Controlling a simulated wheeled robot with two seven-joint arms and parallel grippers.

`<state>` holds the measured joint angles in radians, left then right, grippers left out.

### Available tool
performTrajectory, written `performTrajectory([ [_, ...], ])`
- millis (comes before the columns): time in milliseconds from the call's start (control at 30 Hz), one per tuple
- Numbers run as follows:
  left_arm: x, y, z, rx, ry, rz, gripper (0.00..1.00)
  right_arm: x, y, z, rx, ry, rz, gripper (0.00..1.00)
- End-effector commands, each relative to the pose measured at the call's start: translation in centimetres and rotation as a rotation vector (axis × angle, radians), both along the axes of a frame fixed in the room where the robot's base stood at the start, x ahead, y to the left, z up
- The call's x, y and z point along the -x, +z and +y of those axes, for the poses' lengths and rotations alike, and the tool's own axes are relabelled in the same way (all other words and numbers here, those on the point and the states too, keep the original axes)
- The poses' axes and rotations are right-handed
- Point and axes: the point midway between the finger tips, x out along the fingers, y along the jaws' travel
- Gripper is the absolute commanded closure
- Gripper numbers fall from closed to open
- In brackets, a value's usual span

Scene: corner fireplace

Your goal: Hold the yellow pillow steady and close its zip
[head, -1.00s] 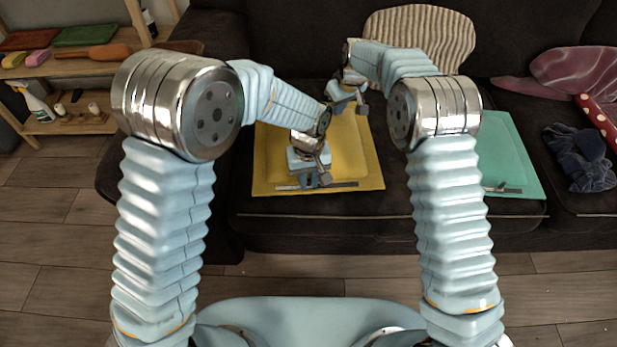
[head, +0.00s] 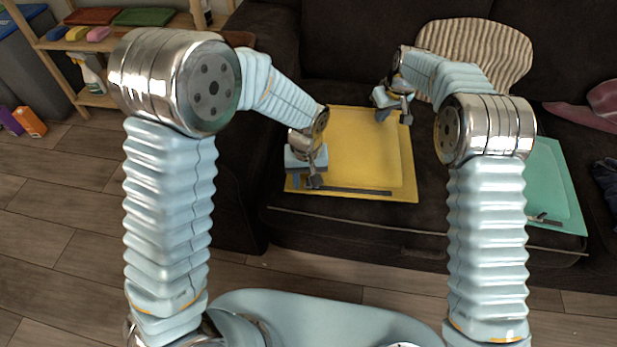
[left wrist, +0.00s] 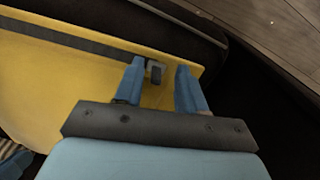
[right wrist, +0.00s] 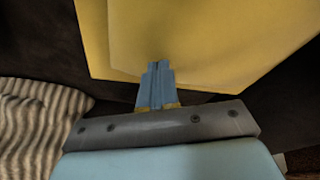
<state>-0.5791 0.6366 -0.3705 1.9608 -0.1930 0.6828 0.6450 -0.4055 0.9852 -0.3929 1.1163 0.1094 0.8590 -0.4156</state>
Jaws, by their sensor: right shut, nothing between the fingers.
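The yellow pillow (head: 350,150) lies flat on the dark sofa seat. Its dark zip strip (head: 360,191) runs along the near edge. My left gripper (head: 304,181) is at the left end of this strip. In the left wrist view its fingers (left wrist: 160,82) are apart, with the small grey zip slider (left wrist: 155,71) between them, close to the left finger. Whether a finger touches the slider I cannot tell. My right gripper (head: 382,114) is over the pillow's far right edge. In the right wrist view its fingers (right wrist: 156,66) are together and empty, over the pillow's border.
A teal pillow (head: 552,185) lies to the right on the sofa. A striped cushion (head: 485,52) leans on the backrest behind my right gripper. A wooden shelf (head: 130,32) with cloths and a spray bottle (head: 90,72) stands at the left. The floor in front is clear.

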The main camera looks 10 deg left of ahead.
Motion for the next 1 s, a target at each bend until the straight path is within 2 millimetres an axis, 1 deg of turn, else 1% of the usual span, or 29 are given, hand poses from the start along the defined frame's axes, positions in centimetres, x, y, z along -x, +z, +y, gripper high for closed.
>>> performTrajectory([
  [33, 0.0, -0.1, 0.0, 0.000, -0.001, 0.000, 0.55, 0.3, -0.6, -0.1, 0.004, 0.001, 0.013, 1.00],
  [267, 0.0, -0.1, -0.1, 0.001, -0.001, -0.001, 0.55, 0.3, -0.6, -0.1, 0.004, 0.000, 0.013, 1.00],
  [367, -0.1, 0.4, -0.1, 0.002, -0.002, -0.003, 0.55, 0.3, -0.6, -0.1, 0.004, 0.000, 0.013, 1.00],
  [467, -0.1, 1.7, -0.1, 0.004, -0.001, -0.006, 0.55, 0.3, -0.6, -0.1, 0.004, 0.000, 0.013, 1.00],
  [567, -0.1, 3.8, -0.2, 0.004, -0.002, -0.006, 0.55, 0.3, -0.6, -0.1, 0.004, 0.000, 0.013, 1.00],
  [700, 0.0, 7.2, -0.1, 0.004, -0.001, -0.006, 0.55, 0.3, -0.6, -0.1, 0.004, 0.000, 0.013, 1.00],
  [800, 0.0, 9.2, -0.1, 0.003, -0.001, -0.006, 0.55, 0.3, -0.6, -0.1, 0.004, 0.000, 0.013, 1.00],
  [900, 0.0, 10.7, -0.1, 0.003, 0.000, -0.006, 0.55, 0.3, -0.6, -0.1, 0.004, 0.000, 0.013, 1.00],
  [1000, 0.0, 11.6, -0.1, 0.001, -0.001, -0.003, 0.55, 0.3, -0.6, -0.1, 0.004, 0.000, 0.013, 1.00],
])
